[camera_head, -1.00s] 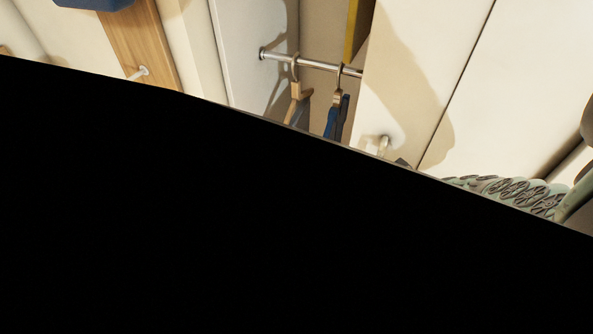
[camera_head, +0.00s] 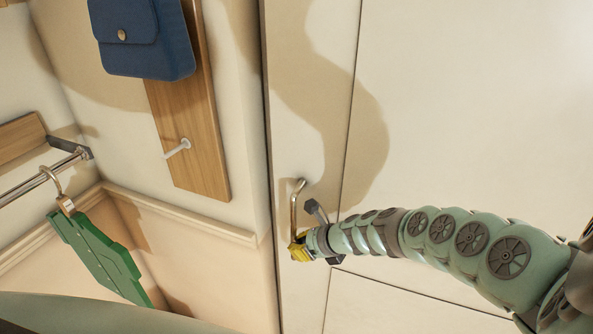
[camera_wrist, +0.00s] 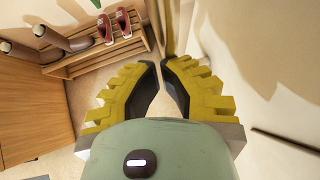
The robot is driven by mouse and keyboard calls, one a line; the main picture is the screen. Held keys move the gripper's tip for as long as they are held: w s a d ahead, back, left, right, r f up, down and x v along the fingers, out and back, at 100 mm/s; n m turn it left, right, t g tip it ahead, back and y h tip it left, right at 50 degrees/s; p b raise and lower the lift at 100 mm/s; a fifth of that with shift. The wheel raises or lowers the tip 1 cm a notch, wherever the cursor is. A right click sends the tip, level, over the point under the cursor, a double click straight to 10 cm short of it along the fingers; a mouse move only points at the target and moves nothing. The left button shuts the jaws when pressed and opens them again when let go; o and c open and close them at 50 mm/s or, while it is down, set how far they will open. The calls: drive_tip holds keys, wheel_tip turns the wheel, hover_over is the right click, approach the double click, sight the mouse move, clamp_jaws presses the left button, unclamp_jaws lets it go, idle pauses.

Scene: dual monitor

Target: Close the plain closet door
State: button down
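The plain closet door (camera_head: 310,110) is a cream panel with a curved metal handle (camera_head: 297,203) near its left edge. My gripper (camera_head: 299,250) has yellow fingers and is at the handle's lower end, close to the door face. In the wrist view my gripper (camera_wrist: 160,70) is partly open, with a narrow gap between its fingers and nothing clearly held. A cream upright surface stands to their right there. Whether the fingers touch the door or handle is unclear.
A wooden wall board (camera_head: 190,130) with a white peg and a blue bag (camera_head: 143,38) hangs left of the door. A green hanger (camera_head: 100,255) hangs from a rail. A wooden shoe rack (camera_wrist: 100,45) shows in the wrist view.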

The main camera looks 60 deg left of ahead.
drive_tip(key=shift+s+a+b, duration=0.3)
drive_tip(key=shift+s+a, duration=0.25)
drive_tip(key=shift+a, duration=0.25)
drive_tip(key=shift+s+a+b, duration=0.3)
drive_tip(key=shift+s+a, duration=0.2)
drive_tip(key=shift+a, duration=0.25)
drive_tip(key=d+f+p+v, duration=0.1)
drive_tip(key=p+v, duration=0.4)
drive_tip(key=v, duration=0.8)
drive_tip(key=shift+w+d+f, duration=0.35)
drive_tip(key=shift+w+f, duration=0.1)
drive_tip(key=shift+f, duration=0.05)
drive_tip(key=shift+s, duration=0.1)
